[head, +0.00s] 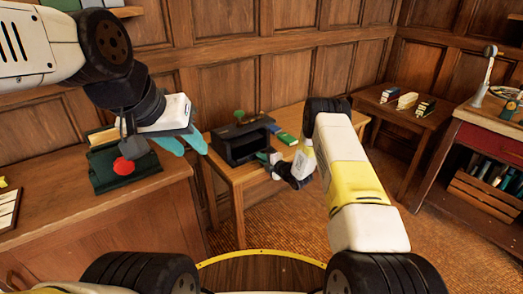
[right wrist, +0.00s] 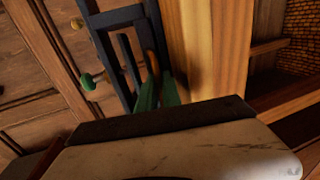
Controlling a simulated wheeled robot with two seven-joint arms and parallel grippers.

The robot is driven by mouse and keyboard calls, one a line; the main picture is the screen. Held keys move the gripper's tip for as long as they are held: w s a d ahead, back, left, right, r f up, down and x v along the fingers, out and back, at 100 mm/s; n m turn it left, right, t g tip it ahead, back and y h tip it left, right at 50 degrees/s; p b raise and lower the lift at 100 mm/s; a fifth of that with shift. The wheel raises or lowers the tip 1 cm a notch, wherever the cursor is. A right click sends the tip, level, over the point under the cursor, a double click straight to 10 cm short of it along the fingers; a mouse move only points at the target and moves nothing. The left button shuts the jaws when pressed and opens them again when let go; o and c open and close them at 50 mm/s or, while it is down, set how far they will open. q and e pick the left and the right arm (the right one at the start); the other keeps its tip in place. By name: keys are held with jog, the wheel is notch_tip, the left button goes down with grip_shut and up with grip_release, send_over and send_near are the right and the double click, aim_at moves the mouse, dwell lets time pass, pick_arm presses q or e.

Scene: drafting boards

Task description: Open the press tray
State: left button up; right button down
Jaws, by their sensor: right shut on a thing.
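The press is a black box (head: 240,156) with an open dark front, standing on the small wooden table in the head view. Its black frame (right wrist: 122,18) also fills the upper middle of the right wrist view. My right gripper (head: 269,157) is at the right end of the press front. In the right wrist view its green fingers (right wrist: 158,92) are close together at the frame, shut on what seems to be the press tray; the held part is mostly hidden. My left gripper (head: 186,142) is open and empty, in the air above the left desk.
A green case (head: 110,178) with a red round top (head: 123,166) is on the left desk (head: 160,205). A side table (head: 400,112) with small books stands further right, beside a bench (head: 495,125).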

jog(key=shift+d, duration=0.1)
jog(key=f+v, duration=0.2)
jog(key=v, duration=0.7)
jog(key=f+v, duration=0.1)
jog(key=v, duration=0.8)
jog(key=shift+s+d+f, duration=0.3)
jog(key=shift+s+f, duration=0.05)
jog(key=shift+s, duration=0.25)
jog(key=c, duration=1.8)
grip_release()
jog(key=v, duration=0.7)
jog(key=shift+s+d, duration=0.25)
jog(key=shift+s, duration=0.05)
